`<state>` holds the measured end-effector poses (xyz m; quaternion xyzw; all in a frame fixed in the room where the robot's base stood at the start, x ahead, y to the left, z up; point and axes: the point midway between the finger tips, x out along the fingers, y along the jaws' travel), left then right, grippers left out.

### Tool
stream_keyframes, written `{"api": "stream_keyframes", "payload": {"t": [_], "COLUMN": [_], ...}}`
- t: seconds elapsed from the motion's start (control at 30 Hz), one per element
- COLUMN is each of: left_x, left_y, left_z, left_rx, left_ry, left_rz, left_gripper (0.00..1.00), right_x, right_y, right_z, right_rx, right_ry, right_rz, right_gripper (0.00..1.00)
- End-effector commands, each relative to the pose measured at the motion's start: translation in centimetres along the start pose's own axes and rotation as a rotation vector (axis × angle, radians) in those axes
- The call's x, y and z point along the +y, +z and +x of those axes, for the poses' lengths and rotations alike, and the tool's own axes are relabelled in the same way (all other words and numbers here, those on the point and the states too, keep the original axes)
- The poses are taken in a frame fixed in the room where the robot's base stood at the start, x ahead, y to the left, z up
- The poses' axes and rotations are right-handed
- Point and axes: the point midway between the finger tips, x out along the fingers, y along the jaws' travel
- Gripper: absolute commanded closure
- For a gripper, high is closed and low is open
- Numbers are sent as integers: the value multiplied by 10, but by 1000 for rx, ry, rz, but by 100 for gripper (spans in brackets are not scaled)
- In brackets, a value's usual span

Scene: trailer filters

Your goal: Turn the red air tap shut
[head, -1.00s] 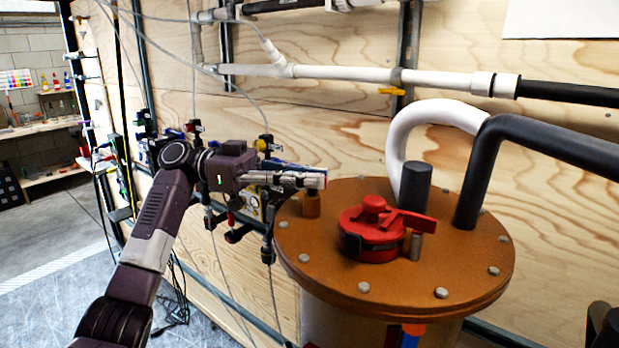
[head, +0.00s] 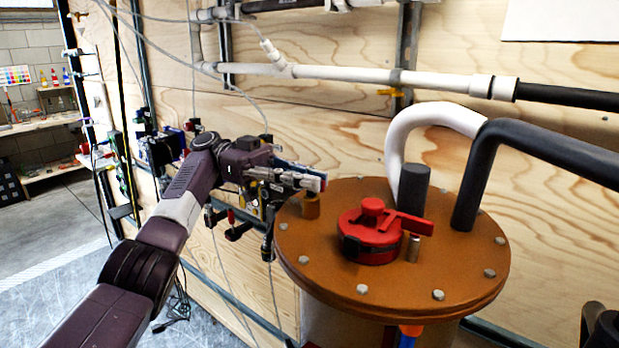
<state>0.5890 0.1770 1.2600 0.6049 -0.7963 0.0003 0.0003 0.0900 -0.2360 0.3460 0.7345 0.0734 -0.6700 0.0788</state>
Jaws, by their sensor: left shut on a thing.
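My left gripper (head: 318,182) reaches in from the left and points right, its silver fingers shut at the left rim of the orange-brown tank lid (head: 461,285). What lies between the fingers is hidden. A red tap-like fitting (head: 370,235) with a round knob and a lever pointing right sits on the lid, to the right of the fingertips and apart from them in the picture. A small red part (head: 189,125) shows on the wall behind my arm. I cannot tell which red part is the air tap.
A dark post (head: 414,187), a white bent pipe (head: 397,140) and a black pipe (head: 552,147) rise from the lid. Thin cables hang along the plywood wall.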

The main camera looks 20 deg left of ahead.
Motion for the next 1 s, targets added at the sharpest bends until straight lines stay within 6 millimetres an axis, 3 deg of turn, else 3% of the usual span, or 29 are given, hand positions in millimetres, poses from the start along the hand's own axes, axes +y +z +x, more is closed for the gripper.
{"api": "stream_keyframes", "payload": {"t": [0.43,0.47,0.6,1.0], "left_x": [0,0,0,0], "left_y": [1,1,1,-8], "left_z": [0,0,0,0], "left_rx": [-2,-2,-2,-1], "left_ry": [6,6,6,5], "left_rz": [-1,-1,-1,1], "left_gripper": [100,90,75,74], "right_x": [0,0,0,-2], "right_y": [0,0,0,0], "right_z": [0,0,0,0], "right_rx": [0,0,0,0], "right_ry": [0,0,0,-2], "right_rz": [0,0,0,1], "right_gripper": [74,74,74,74]}}
